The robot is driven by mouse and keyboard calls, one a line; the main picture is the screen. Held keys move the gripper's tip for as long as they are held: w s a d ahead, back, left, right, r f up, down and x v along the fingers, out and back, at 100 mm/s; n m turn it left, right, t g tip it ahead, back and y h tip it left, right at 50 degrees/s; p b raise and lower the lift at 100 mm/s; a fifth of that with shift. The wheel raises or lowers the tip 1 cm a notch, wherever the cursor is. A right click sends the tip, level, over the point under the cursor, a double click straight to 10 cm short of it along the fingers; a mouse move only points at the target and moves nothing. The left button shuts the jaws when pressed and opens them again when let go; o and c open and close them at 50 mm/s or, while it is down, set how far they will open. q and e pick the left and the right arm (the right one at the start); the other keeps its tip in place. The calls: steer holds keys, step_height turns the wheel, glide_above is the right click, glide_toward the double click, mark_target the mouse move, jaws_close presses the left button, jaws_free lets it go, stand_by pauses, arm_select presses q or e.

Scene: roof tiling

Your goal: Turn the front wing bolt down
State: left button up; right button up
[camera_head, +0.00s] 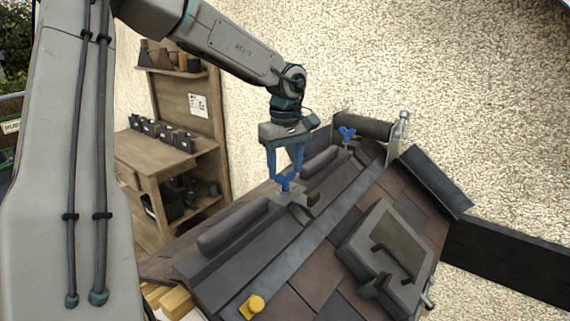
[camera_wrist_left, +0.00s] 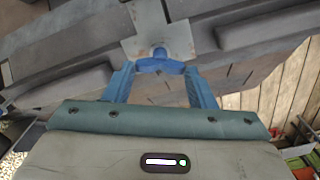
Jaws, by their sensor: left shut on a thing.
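The front wing bolt (camera_head: 285,184) is blue and stands upright in a grey metal plate (camera_head: 292,198) on the roof ridge. My left gripper (camera_head: 285,174) comes down on it from above, and its blue fingers are shut on the bolt's wings. In the left wrist view the bolt (camera_wrist_left: 160,56) shows between the two fingertips (camera_wrist_left: 160,72), with the pale plate (camera_wrist_left: 168,40) behind it. A second blue wing bolt (camera_head: 346,132) stands farther back on the ridge, apart from the gripper. My right gripper is in neither view.
Long dark ridge pieces (camera_head: 233,225) lie along the ridge on both sides of the plate. Roof tiles (camera_head: 320,275) slope down to the right, with a grey framed hatch (camera_head: 362,240) on them. A yellow object (camera_head: 251,306) lies near the front. A wooden workbench (camera_head: 150,160) stands at left.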

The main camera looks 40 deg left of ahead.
arm_select(q)
steer(key=shift+w+a+r, duration=0.1)
steer(key=shift+w+r, duration=0.05)
steer(key=shift+r, duration=0.05)
steer(key=o, duration=0.8)
steer(key=shift+o, duration=0.9)
steer(key=shift+f, duration=0.1)
